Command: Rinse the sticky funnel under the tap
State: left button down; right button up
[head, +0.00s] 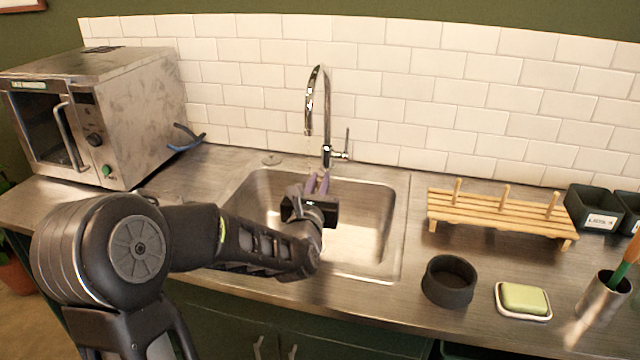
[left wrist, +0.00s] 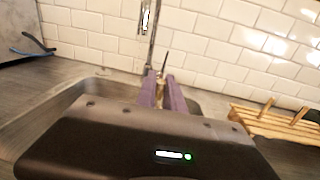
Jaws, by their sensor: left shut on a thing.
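The chrome tap (head: 318,105) stands behind the steel sink (head: 397,230), its spout curving over the basin; it also shows in the left wrist view (left wrist: 150,38). My left gripper (head: 318,183) is over the sink, just below and in front of the spout, with its purple fingers pointing toward the tap. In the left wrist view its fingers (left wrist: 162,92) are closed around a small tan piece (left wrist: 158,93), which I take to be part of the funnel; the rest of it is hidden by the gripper. I cannot tell whether water runs. My right gripper is out of view.
A steel oven (head: 130,110) stands at the left. Right of the sink are a wooden rack (head: 500,215), a dark round cup (head: 449,282), a soap dish with green soap (head: 524,298), a metal holder (head: 602,300) and black bins (head: 595,210).

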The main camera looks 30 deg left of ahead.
pick_arm(q)
jog(key=w+a+f+b, duration=0.1)
jog(key=w+a+f, duration=0.1)
jog(key=w+a, duration=0.5)
jog(key=shift+w+a+f, duration=0.2)
jog(key=shift+w+a, duration=0.1)
jog(key=shift+w, duration=0.85)
jog(key=shift+b, duration=0.35)
jog(key=shift+w+d+b, duration=0.4)
jog(key=shift+d+b, duration=0.1)
jog(key=shift+b, duration=0.05)
